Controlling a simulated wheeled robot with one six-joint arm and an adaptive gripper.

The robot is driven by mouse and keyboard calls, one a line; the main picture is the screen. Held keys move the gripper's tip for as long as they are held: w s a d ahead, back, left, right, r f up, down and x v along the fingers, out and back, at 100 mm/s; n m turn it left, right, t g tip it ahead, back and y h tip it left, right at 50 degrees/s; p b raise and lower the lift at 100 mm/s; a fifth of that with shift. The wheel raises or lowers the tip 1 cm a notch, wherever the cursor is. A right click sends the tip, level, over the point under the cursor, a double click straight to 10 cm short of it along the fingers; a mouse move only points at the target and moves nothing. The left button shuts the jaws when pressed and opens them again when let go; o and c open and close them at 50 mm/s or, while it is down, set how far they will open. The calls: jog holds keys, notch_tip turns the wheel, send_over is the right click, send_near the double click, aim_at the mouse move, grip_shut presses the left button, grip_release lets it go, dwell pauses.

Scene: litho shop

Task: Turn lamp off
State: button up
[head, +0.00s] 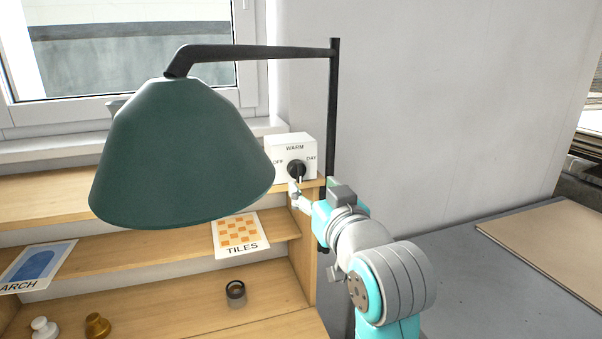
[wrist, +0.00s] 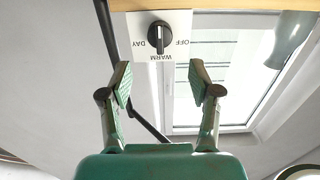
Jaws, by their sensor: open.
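The lamp has a large dark green shade (head: 180,155) on a black arm and upright post. Its white switch box (head: 291,146) carries a black rotary knob (head: 296,170) and the labels OFF, WARM and DAY. In the wrist view the knob (wrist: 160,37) appears upside down, and its white line seems to point toward WARM. My gripper (head: 297,192) is close in front of the box, low near the knob. In the wrist view my gripper (wrist: 160,76) has its two fingers spread apart, with nothing between them, and the knob lies beyond their tips.
The box stands on a wooden shelf unit (head: 270,290) holding a TILES card (head: 240,232), an ARCH card (head: 38,265) and small items. The black post (head: 334,110) rises right beside the box. A grey table (head: 480,285) with a tan board lies to the right.

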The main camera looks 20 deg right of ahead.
aim_at(300, 172)
jog(key=w, duration=0.8)
jog(key=c, duration=1.1)
